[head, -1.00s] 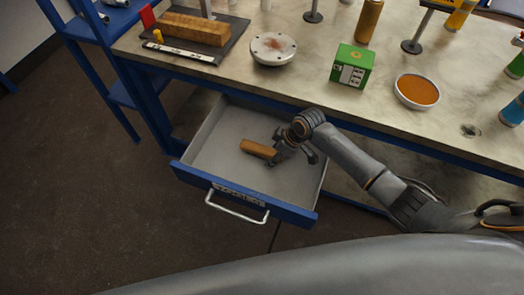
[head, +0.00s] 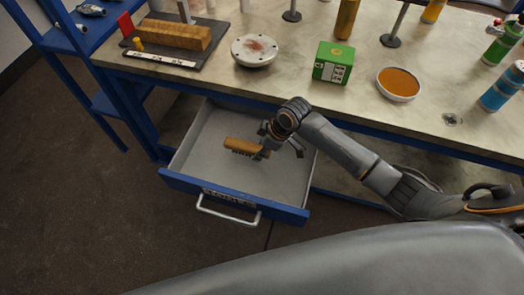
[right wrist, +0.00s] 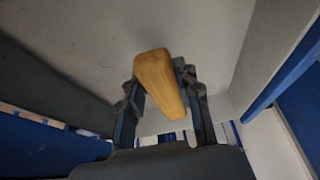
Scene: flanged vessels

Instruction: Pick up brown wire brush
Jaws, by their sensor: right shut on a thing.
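The brown wire brush (head: 240,146) has a wooden back with dark bristles along its lower side in the head view. It is within the open drawer (head: 232,188), at the drawer's middle. My right gripper (head: 264,152) is shut on one end of the brush. In the right wrist view, the wooden block of the brush (right wrist: 156,72) sits between the two fingers of the right gripper (right wrist: 164,98). I cannot tell for sure whether the bristles clear the drawer floor. My left gripper is not in view.
The drawer's front handle (head: 228,212) faces the open floor. Above stands the workbench with a wooden block (head: 175,34), a round white flange (head: 254,48), a green box (head: 333,62) and an orange-filled bowl (head: 398,83). A blue shelf (head: 75,45) is at left.

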